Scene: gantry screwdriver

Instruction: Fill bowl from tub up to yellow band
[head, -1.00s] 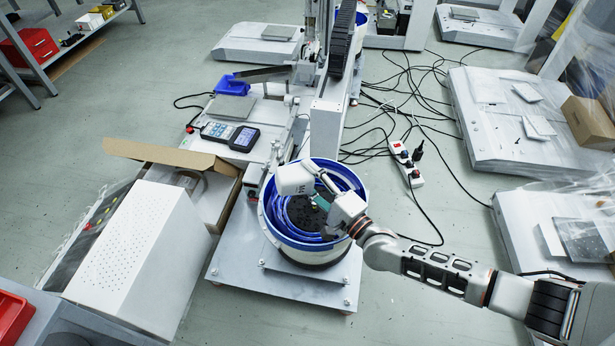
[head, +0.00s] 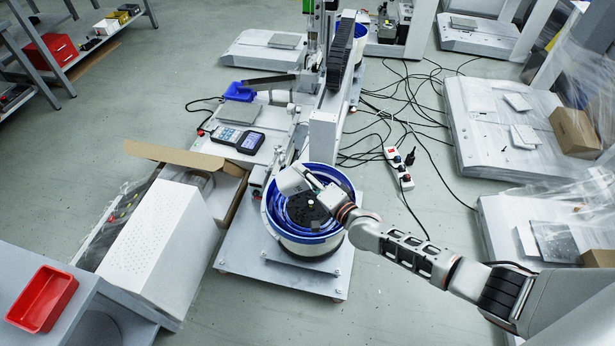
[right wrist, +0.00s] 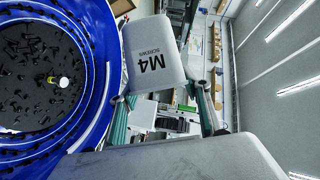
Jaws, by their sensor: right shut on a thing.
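The bowl (head: 271,222) is a round feeder with a blue spiral inside and a white outer wall. It also shows in the right wrist view (right wrist: 98,60), with many dark screws scattered on its black floor. A centre post there carries a small yellow mark (right wrist: 52,79) and a pale top. The white tub (head: 292,180) is marked "M4 screws" in the right wrist view (right wrist: 155,58). My right gripper (head: 318,186) is shut on the tub and holds it tilted over the bowl's far part. The tub's mouth and contents are hidden. My left gripper is not in view.
The bowl stands on a grey base plate (head: 240,245). A white perforated box (head: 150,240) and an open carton (head: 228,190) stand left of it. A red tray (head: 42,300) lies front left. A power strip (head: 398,168) and cables cover the floor at right.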

